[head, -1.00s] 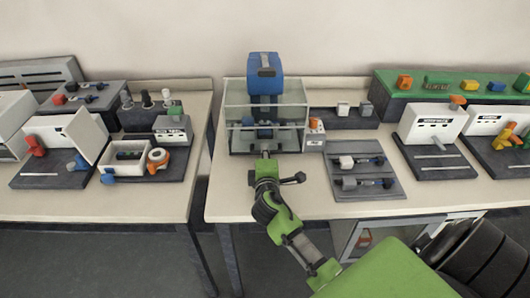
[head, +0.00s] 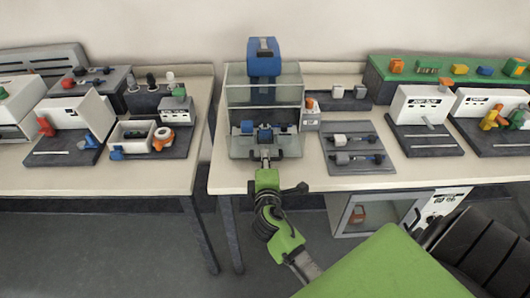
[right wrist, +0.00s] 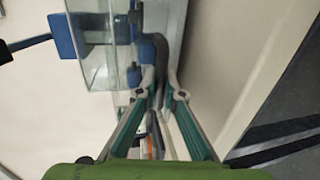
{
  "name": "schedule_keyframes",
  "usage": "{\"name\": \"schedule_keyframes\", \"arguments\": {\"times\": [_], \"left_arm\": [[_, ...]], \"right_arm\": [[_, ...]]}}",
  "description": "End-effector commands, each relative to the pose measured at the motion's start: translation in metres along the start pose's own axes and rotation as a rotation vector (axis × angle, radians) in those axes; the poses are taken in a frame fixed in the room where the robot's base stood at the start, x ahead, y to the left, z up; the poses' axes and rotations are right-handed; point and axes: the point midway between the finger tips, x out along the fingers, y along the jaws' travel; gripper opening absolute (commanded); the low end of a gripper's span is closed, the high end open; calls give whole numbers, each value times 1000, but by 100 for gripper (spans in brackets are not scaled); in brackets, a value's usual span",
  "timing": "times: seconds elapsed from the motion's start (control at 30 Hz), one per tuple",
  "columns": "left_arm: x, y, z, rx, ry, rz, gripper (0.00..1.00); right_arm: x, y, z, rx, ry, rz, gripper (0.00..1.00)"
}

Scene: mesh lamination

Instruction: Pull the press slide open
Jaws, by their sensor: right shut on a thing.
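The press stands near the left end of the right-hand table, with a blue head (head: 264,58) above a clear glass enclosure (head: 262,92). Its grey slide (head: 242,145) sticks out of the front, carrying a blue part (head: 264,134) between dark fixtures. My right gripper (head: 266,155) is at the slide's front edge, shut on its handle, which the fingers mostly hide. In the right wrist view my right gripper's fingers (right wrist: 163,93) reach up beside the glass enclosure (right wrist: 104,45), around a dark grey piece. My left gripper is not in view.
The table's front edge (head: 300,184) lies below the slide. A second table (head: 60,183) with stations stands left across a gap.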

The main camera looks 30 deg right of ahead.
Motion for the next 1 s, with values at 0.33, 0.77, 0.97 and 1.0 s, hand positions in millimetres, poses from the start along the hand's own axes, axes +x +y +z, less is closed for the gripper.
{"name": "schedule_keyframes", "arguments": {"times": [0.33,0.77,0.97,1.0], "left_arm": [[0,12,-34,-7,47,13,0],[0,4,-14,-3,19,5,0],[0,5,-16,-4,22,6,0],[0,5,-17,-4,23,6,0]], "right_arm": [[-9,-3,0,2,0,-3,0],[-9,-2,0,1,0,-1,15],[-30,-4,-1,2,2,-5,15],[-38,-3,0,2,1,-5,15]]}}
